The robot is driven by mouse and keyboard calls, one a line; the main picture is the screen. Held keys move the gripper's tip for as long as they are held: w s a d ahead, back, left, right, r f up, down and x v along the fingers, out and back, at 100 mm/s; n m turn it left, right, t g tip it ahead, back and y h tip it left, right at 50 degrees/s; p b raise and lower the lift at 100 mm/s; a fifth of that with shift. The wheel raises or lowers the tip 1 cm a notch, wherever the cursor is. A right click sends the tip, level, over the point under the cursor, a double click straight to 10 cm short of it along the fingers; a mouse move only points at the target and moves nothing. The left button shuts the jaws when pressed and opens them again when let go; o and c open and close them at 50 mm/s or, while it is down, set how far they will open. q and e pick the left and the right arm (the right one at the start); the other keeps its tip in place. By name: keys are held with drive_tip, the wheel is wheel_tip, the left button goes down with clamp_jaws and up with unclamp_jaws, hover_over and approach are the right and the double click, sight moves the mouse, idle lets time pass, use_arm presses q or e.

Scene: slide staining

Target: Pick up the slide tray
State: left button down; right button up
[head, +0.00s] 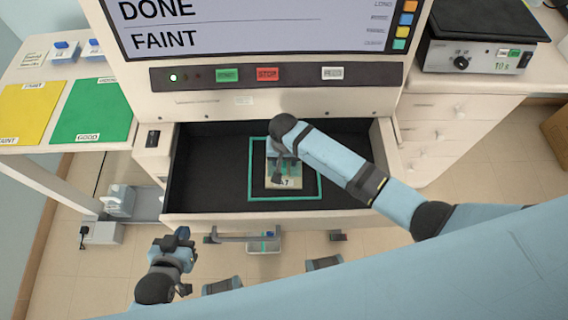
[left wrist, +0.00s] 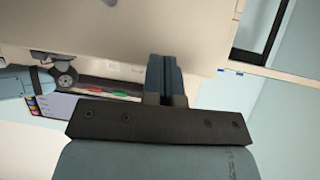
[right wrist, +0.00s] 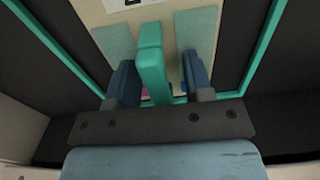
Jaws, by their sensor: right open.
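The slide tray (head: 292,184) is a cream plate with teal parts, lying in the open drawer inside a green outline. My right gripper (head: 278,178) is over it and hides part of it. In the right wrist view, my right gripper (right wrist: 160,80) is open, with the tray's upright teal handle (right wrist: 151,62) between its fingers, nearer the left finger. More of the cream tray (right wrist: 172,50) shows behind the handle. My left gripper (head: 182,236) is in front of the drawer at the left; in the left wrist view its fingers (left wrist: 164,78) are together and empty.
The drawer (head: 225,190) has a dark floor and raised walls around the tray. Above it is a panel with a green button (head: 227,75) and a red button (head: 267,74). A side table at the left holds a yellow mat (head: 30,110) and a green mat (head: 92,112).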

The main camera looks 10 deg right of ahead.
drive_tip(key=shift+f, duration=0.1)
clamp_jaws()
idle(0.3)
